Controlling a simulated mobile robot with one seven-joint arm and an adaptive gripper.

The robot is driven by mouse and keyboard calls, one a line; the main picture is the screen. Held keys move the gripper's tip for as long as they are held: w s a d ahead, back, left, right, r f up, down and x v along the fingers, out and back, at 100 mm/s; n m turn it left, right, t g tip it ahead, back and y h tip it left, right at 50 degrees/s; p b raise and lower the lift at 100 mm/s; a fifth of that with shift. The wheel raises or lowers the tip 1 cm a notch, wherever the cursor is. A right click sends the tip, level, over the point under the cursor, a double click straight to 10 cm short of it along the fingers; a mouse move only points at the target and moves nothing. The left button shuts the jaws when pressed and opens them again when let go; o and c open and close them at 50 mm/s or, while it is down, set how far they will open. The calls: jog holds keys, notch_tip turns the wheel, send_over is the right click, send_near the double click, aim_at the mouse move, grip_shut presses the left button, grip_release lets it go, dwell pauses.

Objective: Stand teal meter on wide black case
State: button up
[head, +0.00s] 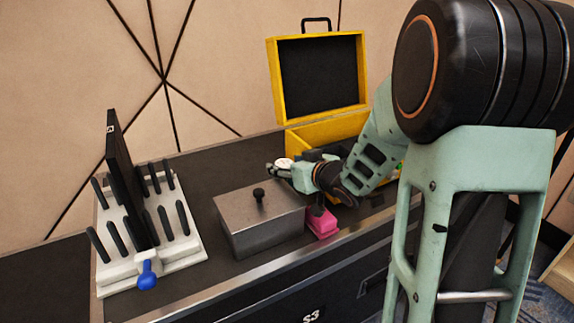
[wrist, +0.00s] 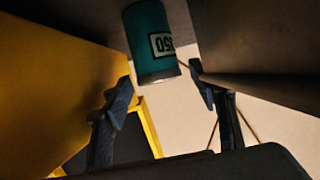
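The teal meter (wrist: 150,40) is a teal cylinder with a white label, whose print shows upside down in the wrist view. It lies between and beyond the two fingertips of my gripper (wrist: 162,78), with a narrow gap showing at each side. In the head view my gripper (head: 281,170) points left, just behind the grey metal box, and a small white round top shows at its fingers. My arm hides much of that area. I cannot single out the wide black case with certainty; a black case-like front marked S3 (head: 335,293) forms the bench.
The grey box (head: 270,232) has a black knob on its lid. A pink block (head: 322,224) sits at its right. An open yellow case (head: 277,85) stands behind my gripper. A white rack (head: 165,251) with black pegs, a black panel and a blue handle (head: 147,275) is at the left.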

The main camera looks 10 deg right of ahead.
jog(key=shift+r, duration=0.3)
jog(key=p+v, duration=0.4)
jog(key=v, duration=0.8)
jog(key=shift+f, duration=0.15)
